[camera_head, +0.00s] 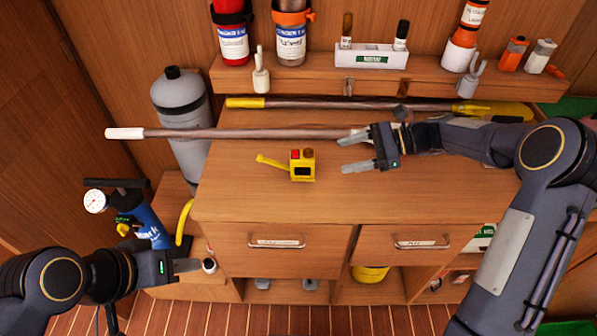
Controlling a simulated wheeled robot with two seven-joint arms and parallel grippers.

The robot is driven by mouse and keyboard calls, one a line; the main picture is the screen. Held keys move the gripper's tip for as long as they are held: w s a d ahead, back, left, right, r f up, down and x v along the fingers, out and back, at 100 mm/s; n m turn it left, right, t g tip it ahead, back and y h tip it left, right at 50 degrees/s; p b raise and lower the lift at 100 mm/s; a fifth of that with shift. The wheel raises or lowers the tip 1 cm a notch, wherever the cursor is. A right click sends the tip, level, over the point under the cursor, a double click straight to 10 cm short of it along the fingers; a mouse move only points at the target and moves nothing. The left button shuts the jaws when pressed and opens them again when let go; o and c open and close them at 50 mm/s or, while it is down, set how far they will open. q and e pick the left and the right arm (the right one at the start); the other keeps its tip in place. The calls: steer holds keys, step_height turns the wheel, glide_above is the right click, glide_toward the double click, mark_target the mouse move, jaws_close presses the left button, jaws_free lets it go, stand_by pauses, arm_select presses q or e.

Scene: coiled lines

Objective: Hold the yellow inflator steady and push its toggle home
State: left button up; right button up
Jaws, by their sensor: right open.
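The yellow inflator (305,172) is a small boxy yellow body with a dark panel on its front and a red part on top. It sits on the wooden worktop near the middle. A thin yellow lever (270,162) sticks out from its left side; I cannot tell whether this is the toggle. My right gripper (346,154) is open and empty, just right of the inflator, its fingers pointing left and apart from it. My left gripper (192,266) is low at the left, in front of the cabinet and well away from the inflator; its fingers are seen edge-on.
Two long poles lie behind the inflator, one with a white end (125,133), one with a yellow end (245,102). A shelf (310,84) of bottles and small items runs along the back. A blue pump (150,228) and grey cylinder (180,100) stand left. The worktop's front is clear.

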mark_target(307, 165)
steer(key=f, duration=0.1)
steer(key=w+f, duration=0.1)
steer(key=a+f+m, duration=0.1)
steer(key=shift+w+f+y+b, duration=0.15)
steer(key=shift+w+y+b, duration=0.25)
steer(key=b+x, duration=0.2)
steer(key=x, duration=0.6)
steer(key=shift+a, duration=0.1)
arm_select(q)
steer(key=shift+f, duration=1.9)
arm_select(e)
steer(key=shift+x, duration=0.8)
steer(key=c, duration=0.9)
arm_select(q)
steer(key=shift+c, duration=0.4)
